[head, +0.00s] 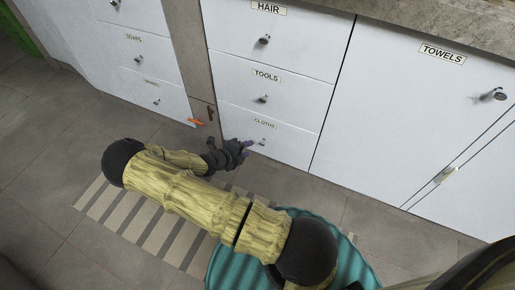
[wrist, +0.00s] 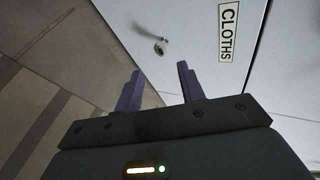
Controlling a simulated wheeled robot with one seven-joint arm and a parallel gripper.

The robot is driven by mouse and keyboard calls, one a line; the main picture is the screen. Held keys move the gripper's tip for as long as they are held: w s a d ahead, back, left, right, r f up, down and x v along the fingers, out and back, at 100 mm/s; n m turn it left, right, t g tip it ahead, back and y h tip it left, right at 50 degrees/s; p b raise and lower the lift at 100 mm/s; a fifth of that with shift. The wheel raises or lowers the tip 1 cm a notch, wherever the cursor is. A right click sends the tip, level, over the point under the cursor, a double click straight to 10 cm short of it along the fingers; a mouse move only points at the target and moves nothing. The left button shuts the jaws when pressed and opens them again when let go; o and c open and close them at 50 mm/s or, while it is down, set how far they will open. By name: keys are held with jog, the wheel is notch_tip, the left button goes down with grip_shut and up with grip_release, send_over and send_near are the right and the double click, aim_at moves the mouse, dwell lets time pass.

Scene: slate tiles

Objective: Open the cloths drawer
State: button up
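The cloths drawer (head: 285,140) is the lowest white drawer in the middle stack, under the tools drawer, and it is closed. Its label reads CLOTHS, and the label (wrist: 228,31) also shows in the wrist view. Its small metal knob (wrist: 159,48) sits ahead of my fingertips in the wrist view; in the head view the knob (head: 262,141) is just right of my gripper. My gripper (head: 246,148) has two purple fingers, which show apart and empty in the wrist view (wrist: 159,85). The fingers are short of the knob and not around it.
Above are the tools drawer (head: 266,92) and hair drawer (head: 275,45). The towels door (head: 420,110) is at right. A soaps drawer (head: 135,50) is in the left stack. A striped mat (head: 125,222) and a teal ribbed round thing (head: 222,268) are on the tiled floor. An orange item (head: 195,122) is near the cabinet.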

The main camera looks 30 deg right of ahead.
aim_at(261, 144)
jog(key=b+x, duration=0.3)
jog(key=x, duration=0.4)
jog(key=shift+f, duration=0.15)
jog(key=shift+w+d+f, duration=0.1)
jog(key=shift+d, duration=0.25)
jog(key=shift+c, duration=0.5)
grip_shut()
